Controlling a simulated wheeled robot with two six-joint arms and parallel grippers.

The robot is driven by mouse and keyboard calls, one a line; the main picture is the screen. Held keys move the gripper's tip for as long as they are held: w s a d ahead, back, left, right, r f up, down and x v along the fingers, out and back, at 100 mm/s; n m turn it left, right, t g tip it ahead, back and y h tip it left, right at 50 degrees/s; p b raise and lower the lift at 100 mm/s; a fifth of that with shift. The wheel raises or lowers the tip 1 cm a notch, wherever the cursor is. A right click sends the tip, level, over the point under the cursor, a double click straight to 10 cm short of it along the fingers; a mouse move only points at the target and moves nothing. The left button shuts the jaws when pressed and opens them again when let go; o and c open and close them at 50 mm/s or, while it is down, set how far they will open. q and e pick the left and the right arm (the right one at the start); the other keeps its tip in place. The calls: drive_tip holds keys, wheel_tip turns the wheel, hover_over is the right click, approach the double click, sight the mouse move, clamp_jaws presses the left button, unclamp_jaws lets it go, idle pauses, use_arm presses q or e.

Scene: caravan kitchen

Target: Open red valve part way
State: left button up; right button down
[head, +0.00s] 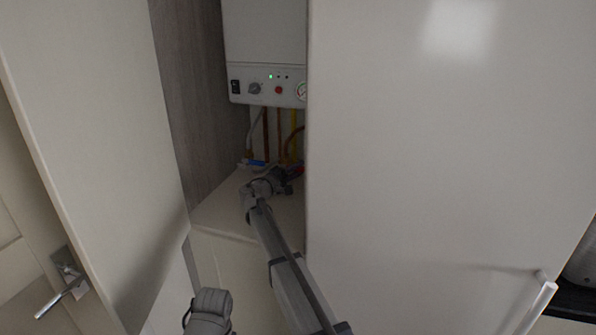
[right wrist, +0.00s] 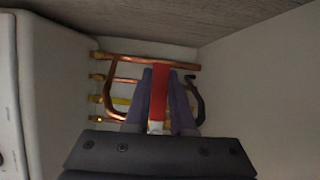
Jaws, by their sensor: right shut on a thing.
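The red valve's handle (right wrist: 158,96) lies between the two fingers of my right gripper (right wrist: 160,74) in the right wrist view, and the fingers are shut on it. The handle lies lengthwise along the fingers, in front of the copper pipes. In the head view my right gripper (head: 287,178) reaches into the cupboard below the boiler. Only a small red bit of the valve (head: 297,170) shows there, beside the gripper and near the right door's edge. The fingers of my left gripper do not show.
The white boiler (head: 265,50) hangs above, with a knob and gauge. Copper and yellow pipes (right wrist: 120,80) run behind the valve. A blue handle (head: 257,163) is at the left. Cupboard doors (head: 450,140) flank the narrow opening on both sides.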

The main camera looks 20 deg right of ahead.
drive_tip(key=n, duration=0.1)
drive_tip(key=r+n+t, duration=0.1)
drive_tip(key=n, duration=0.1)
drive_tip(key=shift+w+a+r+h+b, duration=0.1)
drive_tip(key=shift+a+r+h+b, duration=0.05)
drive_tip(key=shift+r+h+b, duration=0.2)
drive_tip(key=shift+w+a+r+n+t+h, duration=0.1)
drive_tip(key=shift+a+r+n+t+h, duration=0.2)
drive_tip(key=shift+n, duration=0.65)
drive_tip(key=shift+w+a+r+n+t+h, duration=0.1)
drive_tip(key=shift+r+n+t, duration=0.3)
drive_tip(key=shift+n, duration=0.55)
drive_tip(key=shift+r, duration=0.1)
drive_tip(key=c, duration=0.8)
unclamp_jaws()
drive_tip(key=shift+o, duration=0.2)
drive_tip(key=b+v, duration=0.2)
drive_tip(key=v, duration=0.5)
drive_tip(key=shift+s+a, duration=0.25)
drive_tip(key=shift+a, duration=0.05)
